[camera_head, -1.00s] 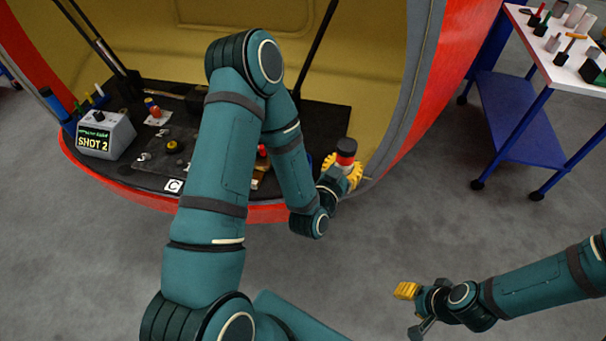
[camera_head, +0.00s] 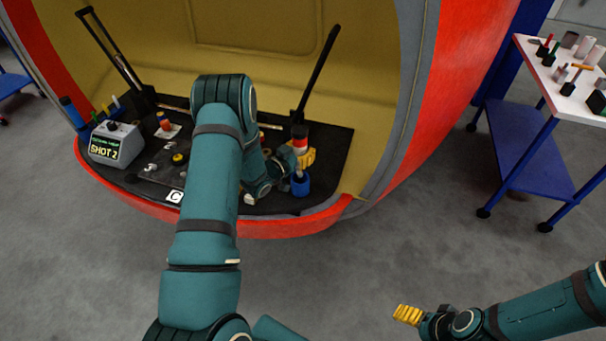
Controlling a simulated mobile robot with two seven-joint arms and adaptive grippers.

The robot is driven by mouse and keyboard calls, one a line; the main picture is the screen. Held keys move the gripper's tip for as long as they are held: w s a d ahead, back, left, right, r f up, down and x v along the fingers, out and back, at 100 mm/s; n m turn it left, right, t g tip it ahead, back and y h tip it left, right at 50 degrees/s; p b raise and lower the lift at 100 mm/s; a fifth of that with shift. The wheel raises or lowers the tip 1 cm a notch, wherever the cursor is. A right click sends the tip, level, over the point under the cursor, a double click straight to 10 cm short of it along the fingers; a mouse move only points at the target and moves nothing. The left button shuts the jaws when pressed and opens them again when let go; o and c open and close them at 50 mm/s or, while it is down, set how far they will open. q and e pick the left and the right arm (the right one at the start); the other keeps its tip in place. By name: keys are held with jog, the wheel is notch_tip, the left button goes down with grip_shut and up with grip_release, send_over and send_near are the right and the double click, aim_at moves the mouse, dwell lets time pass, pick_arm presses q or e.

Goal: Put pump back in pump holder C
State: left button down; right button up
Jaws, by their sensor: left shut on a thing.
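My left gripper (camera_head: 306,158) has yellow fingers and is shut on the pump (camera_head: 300,143), an upright cylinder with a black top, a red band and a pale body. It holds the pump over the right part of the black work surface. A blue cup-like part (camera_head: 300,185) stands just below the gripper; I cannot tell whether the pump touches it. The white label C (camera_head: 175,197) is at the front edge of the black surface, left of my arm. My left arm hides the surface right of the label. My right gripper (camera_head: 408,314) is low at the right, over the floor, apparently empty.
A grey box reading SHOT 2 (camera_head: 115,144) stands at the left. A red-topped part (camera_head: 164,121) and a yellow knob (camera_head: 179,159) sit behind the label. A dark upright post (camera_head: 318,75) rises behind the pump. A trolley with tools (camera_head: 570,85) stands at the right.

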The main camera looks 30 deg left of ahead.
pick_arm(q)
notch_tip(320, 180, down, 6)
jog(key=b, duration=0.1)
jog(key=shift+f, duration=0.25)
jog(key=shift+f, duration=0.1)
jog(key=c, duration=1.2)
grip_release()
jog(key=shift+f+b, duration=0.15)
jog(key=shift+b, duration=0.15)
jog(key=o, duration=0.6)
jog(key=shift+o, duration=0.2)
